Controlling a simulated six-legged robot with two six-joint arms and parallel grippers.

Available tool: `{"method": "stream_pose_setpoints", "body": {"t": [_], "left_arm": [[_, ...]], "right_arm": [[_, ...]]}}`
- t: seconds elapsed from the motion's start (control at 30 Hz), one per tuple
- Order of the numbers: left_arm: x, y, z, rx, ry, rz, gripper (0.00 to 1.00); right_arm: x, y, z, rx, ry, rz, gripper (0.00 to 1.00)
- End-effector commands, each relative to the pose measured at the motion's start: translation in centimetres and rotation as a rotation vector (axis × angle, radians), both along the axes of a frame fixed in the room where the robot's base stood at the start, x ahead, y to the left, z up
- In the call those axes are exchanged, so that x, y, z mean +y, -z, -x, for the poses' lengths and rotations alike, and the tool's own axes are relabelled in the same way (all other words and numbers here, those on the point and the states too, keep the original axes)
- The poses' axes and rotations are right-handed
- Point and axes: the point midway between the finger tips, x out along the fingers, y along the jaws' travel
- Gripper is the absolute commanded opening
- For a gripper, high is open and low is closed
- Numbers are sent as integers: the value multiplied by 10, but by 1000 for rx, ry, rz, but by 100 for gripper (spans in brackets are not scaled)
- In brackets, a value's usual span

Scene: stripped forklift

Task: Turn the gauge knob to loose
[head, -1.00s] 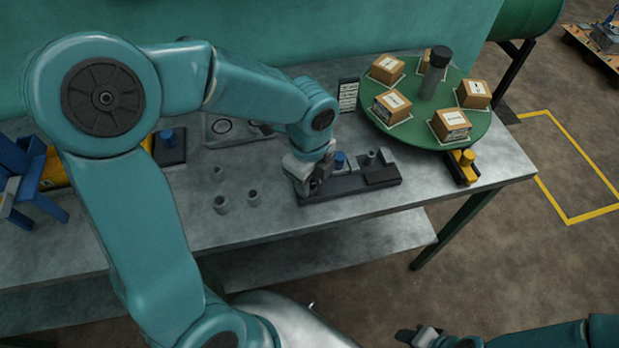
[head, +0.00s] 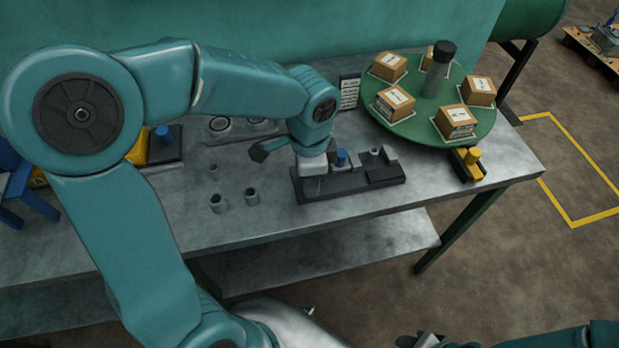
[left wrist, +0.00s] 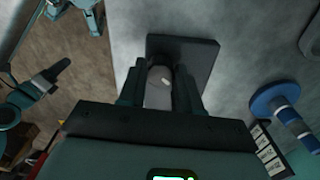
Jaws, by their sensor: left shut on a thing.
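The gauge fixture is a long dark base (head: 350,187) near the front edge of the bench, with a blue cylinder (head: 341,158) and small grey parts on top. My left gripper (head: 312,180) points down over its left end. In the left wrist view its two fingers (left wrist: 159,88) stand on either side of a grey knob (left wrist: 158,78) above a dark plate (left wrist: 205,55). They are shut on the knob. The knob is hidden by my wrist in the head view, and no setting can be read. My right gripper (head: 420,341) is at the bottom edge, away from the bench, its jaws unclear.
A green turntable (head: 410,125) with several cartons and a dark-capped cylinder (head: 439,70) stands at the right. Small grey cups (head: 218,203) stand left of the fixture. A label card (head: 349,92) stands behind. A yellow block (head: 467,164) is by the right edge.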

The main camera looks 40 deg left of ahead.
Motion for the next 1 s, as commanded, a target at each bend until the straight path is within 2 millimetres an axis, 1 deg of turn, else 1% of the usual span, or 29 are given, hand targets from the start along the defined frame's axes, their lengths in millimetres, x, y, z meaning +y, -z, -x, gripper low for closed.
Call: {"method": "stream_pose_setpoints", "body": {"t": [0.03,0.3,0.6,0.8,1.0], "left_arm": [[0,1,0,-2,-42,-1,3],[0,1,0,-1,-296,0,3],[0,0,0,-1,-529,0,3],[0,0,0,-1,-633,0,3],[0,0,0,-1,-689,0,3]], "right_arm": [[0,3,0,0,0,0,43],[0,12,0,0,0,0,43],[0,19,0,0,0,0,43],[0,21,0,0,0,0,43],[0,23,0,0,0,0,43]]}}
